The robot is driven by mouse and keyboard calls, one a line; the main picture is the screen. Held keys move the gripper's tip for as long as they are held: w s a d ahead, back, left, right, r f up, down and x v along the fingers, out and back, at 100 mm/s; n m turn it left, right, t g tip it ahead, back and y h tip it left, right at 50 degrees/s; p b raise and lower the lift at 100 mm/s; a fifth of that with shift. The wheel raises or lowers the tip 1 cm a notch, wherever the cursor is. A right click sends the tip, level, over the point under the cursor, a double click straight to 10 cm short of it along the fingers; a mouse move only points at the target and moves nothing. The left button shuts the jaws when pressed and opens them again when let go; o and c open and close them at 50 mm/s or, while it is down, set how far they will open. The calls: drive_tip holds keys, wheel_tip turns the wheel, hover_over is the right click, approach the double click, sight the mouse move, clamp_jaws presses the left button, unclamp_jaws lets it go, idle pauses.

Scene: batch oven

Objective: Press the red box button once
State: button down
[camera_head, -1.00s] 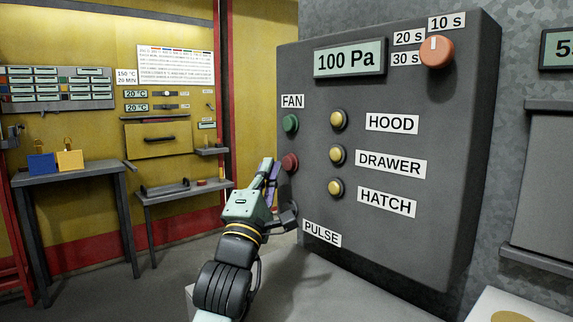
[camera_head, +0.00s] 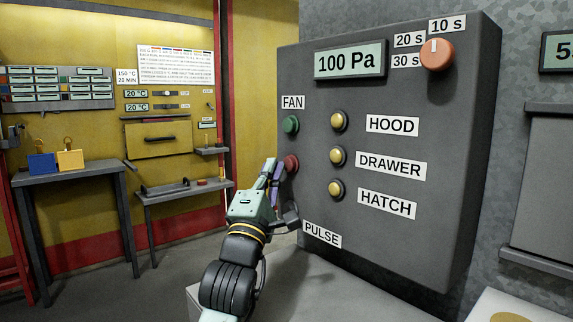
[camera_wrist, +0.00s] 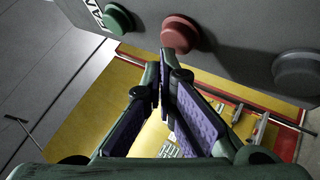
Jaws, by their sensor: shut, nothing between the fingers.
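The red button (camera_head: 290,165) is on the left part of the grey control box (camera_head: 420,240), below the green button (camera_head: 290,124). It also shows in the wrist view (camera_wrist: 180,34), round and raised on the dark panel. My gripper (camera_head: 273,166) is just left of the red button in the head view, pointing up. In the wrist view its fingers (camera_wrist: 164,60) are shut with nothing between them, and their tips are just below the red button. I cannot tell whether the tips touch it.
Three yellow buttons (camera_head: 338,155) stand right of the red one, labelled HOOD, DRAWER and HATCH. An orange knob (camera_head: 437,54) and a display (camera_head: 350,60) reading 100 Pa are above. A small table (camera_head: 183,194) with another red button (camera_head: 201,182) is behind.

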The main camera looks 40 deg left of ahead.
drive_tip(key=shift+w+d+r, duration=0.15)
drive_tip(key=shift+w, duration=0.45)
idle(1.3)
drive_tip(key=shift+d, duration=0.1)
drive_tip(key=shift+s+f, duration=0.4)
drive_tip(key=shift+f, duration=0.15)
drive_tip(key=s+b, duration=0.1)
drive_tip(key=s, duration=0.3)
drive_tip(key=shift+s+d, duration=0.1)
drive_tip(key=shift+s, duration=0.25)
